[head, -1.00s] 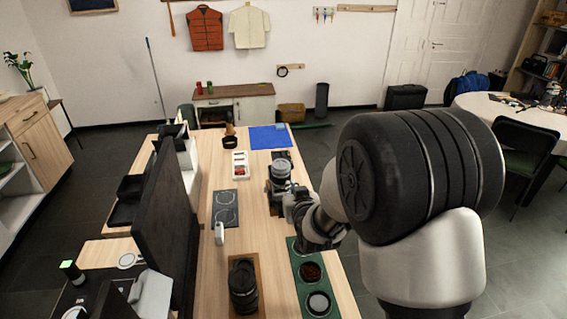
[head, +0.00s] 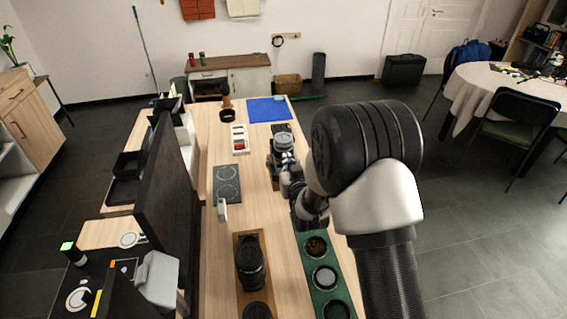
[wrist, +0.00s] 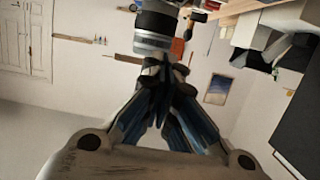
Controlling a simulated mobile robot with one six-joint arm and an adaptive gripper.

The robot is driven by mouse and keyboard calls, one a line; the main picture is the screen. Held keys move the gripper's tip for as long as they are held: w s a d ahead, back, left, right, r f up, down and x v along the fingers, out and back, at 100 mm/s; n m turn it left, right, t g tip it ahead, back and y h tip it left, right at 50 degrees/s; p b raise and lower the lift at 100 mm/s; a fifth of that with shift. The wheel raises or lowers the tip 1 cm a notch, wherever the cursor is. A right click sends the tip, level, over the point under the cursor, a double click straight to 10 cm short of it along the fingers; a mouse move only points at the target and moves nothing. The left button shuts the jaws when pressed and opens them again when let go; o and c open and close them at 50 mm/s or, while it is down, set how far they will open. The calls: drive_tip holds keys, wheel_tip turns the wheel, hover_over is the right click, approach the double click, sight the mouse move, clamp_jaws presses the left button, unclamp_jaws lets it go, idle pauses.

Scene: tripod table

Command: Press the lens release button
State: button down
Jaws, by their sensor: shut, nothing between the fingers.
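A camera body with a silver-and-black lens (head: 284,145) stands on the right side of the wooden table (head: 215,240) in the head view. The lens barrel also shows at the top of the wrist view (wrist: 155,30). My gripper (wrist: 163,66) is shut and empty, its fingertips together just below the lens in that picture. In the head view my gripper (head: 286,176) is at the near side of the camera. I cannot tell whether it touches. The lens release button is too small or hidden to make out.
A black lens (head: 250,262) stands on a wooden tray near the front. A green tray (head: 311,254) with round wells is at the right edge. A black mat (head: 227,184), a white tray (head: 239,128) and a blue cloth (head: 268,109) lie farther back. A dark panel (head: 175,190) stands at left.

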sight(282, 150)
drive_tip(key=b+x, duration=0.1)
drive_tip(key=x, duration=0.6)
drive_tip(key=shift+w+a+f, duration=0.1)
drive_tip(key=shift+w+f, duration=0.15)
wheel_tip(282, 150, down, 3)
drive_tip(key=shift+w+r+b, duration=0.15)
drive_tip(key=shift+r+b, duration=0.05)
drive_tip(key=shift+b, duration=0.35)
drive_tip(key=shift+f, duration=0.7)
drive_tip(key=shift+f+b, duration=0.75)
drive_tip(key=shift+b, duration=0.45)
drive_tip(key=shift+f, duration=0.25)
wheel_tip(282, 150, up, 5)
drive_tip(key=shift+w+r+p, duration=0.1)
drive_tip(key=shift+p, duration=0.45)
drive_tip(key=p+v, duration=0.1)
drive_tip(key=v, duration=0.9)
drive_tip(key=shift+p, duration=0.4)
